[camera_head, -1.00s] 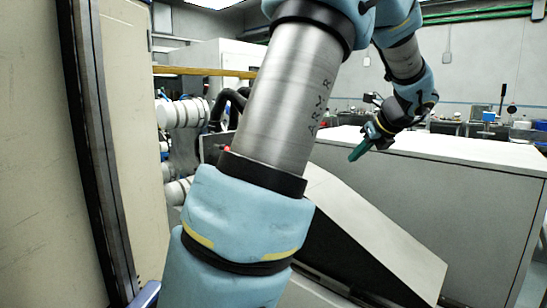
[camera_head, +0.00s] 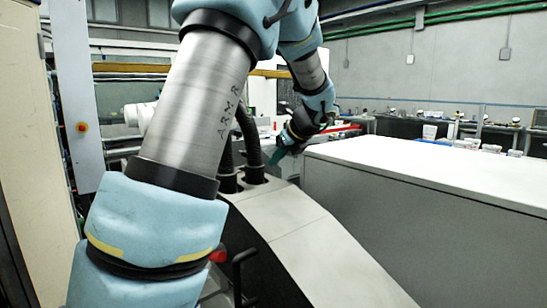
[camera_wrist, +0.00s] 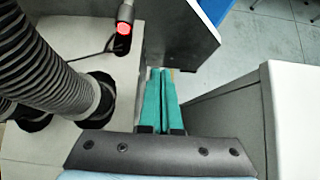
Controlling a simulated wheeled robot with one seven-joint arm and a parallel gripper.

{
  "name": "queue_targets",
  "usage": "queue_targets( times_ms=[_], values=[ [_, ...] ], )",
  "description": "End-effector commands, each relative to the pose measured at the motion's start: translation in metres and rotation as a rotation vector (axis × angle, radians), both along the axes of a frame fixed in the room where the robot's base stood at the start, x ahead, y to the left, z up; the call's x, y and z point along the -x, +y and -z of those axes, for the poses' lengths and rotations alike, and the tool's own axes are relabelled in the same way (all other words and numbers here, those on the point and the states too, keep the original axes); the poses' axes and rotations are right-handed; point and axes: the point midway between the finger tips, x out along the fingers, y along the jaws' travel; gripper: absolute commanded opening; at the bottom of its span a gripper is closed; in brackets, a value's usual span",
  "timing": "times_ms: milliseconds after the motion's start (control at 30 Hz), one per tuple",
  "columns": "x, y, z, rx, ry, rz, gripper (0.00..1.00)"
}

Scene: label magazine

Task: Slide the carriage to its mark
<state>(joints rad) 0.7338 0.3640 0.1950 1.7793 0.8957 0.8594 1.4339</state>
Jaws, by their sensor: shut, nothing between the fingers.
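My gripper (camera_head: 277,156) is at the end of my arm, beyond the near links, in the head view. Its two green fingers are pressed together in the wrist view (camera_wrist: 160,73), with nothing between them. The fingertips point down beside a dark upright panel (camera_wrist: 190,32), above a gap and grey floor. Whether they touch the panel I cannot tell. I cannot make out the carriage or its mark in either view. My own arm covers much of the left and middle of the head view.
Black ribbed hoses (camera_wrist: 58,72) stand left of the gripper. A white-topped counter (camera_head: 440,175) fills the right. A sloping grey surface (camera_head: 305,235) lies in front. Workbenches line the far wall.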

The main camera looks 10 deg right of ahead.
Motion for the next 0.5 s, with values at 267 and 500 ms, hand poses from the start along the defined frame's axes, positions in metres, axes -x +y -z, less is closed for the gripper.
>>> queue_targets(
  times_ms=[267,500],
  values=[
    [-0.034,0.024,0.04,-0.003,0.003,-0.003,0.0],
    [-0.063,0.043,0.046,-0.001,0.001,-0.001,0.0]
  ],
)
